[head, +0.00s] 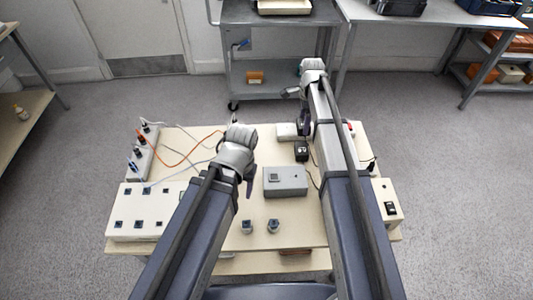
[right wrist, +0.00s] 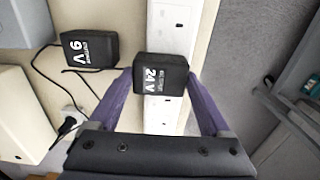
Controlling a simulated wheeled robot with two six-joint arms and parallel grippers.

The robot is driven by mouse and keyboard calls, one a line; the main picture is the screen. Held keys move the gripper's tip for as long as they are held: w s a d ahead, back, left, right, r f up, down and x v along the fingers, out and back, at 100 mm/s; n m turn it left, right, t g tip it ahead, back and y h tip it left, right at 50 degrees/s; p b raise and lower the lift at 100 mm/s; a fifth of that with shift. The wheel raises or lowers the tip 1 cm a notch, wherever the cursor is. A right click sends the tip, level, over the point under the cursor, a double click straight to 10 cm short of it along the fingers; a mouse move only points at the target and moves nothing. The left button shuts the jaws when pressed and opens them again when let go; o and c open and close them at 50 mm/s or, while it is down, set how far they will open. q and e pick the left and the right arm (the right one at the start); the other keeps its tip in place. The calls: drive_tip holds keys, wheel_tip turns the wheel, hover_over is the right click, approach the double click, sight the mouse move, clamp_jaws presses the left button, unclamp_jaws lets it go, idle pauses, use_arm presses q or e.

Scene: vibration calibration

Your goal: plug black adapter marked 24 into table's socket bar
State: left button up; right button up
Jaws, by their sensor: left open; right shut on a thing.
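The black adapter (right wrist: 160,75), with white lettering that includes 24 V, is between the fingertips of my right gripper (right wrist: 160,85) in the right wrist view. My right gripper is shut on it. The adapter is over the white socket bar (right wrist: 172,25); I cannot tell whether its pins are in a socket. In the head view this bar (head: 287,131) lies at the table's far edge, and my right gripper (head: 304,123) and arm hide the adapter and part of the bar. My left gripper (head: 249,182) is open and empty above the middle of the table.
A second black adapter, marked 9 V (right wrist: 88,50), lies beside the bar with its cable; it shows in the head view (head: 301,151). A grey box (head: 285,182) sits nearer. A white power strip (head: 142,165) with plugs and a white socket panel (head: 137,208) are at left.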

drive_tip(key=shift+f, duration=0.1)
idle(0.7)
drive_tip(key=o, duration=1.2)
drive_tip(key=shift+c, duration=0.2)
use_arm(q)
drive_tip(key=shift+r+p, duration=2.5)
use_arm(e)
drive_tip(key=shift+r, duration=2.55)
use_arm(q)
wheel_tip(320, 180, up, 8)
drive_tip(key=p, duration=0.7)
drive_tip(key=shift+f+p, duration=0.15)
drive_tip(key=shift+p, duration=0.25)
use_arm(e)
wheel_tip(320, 180, up, 8)
drive_tip(key=shift+f, duration=0.15)
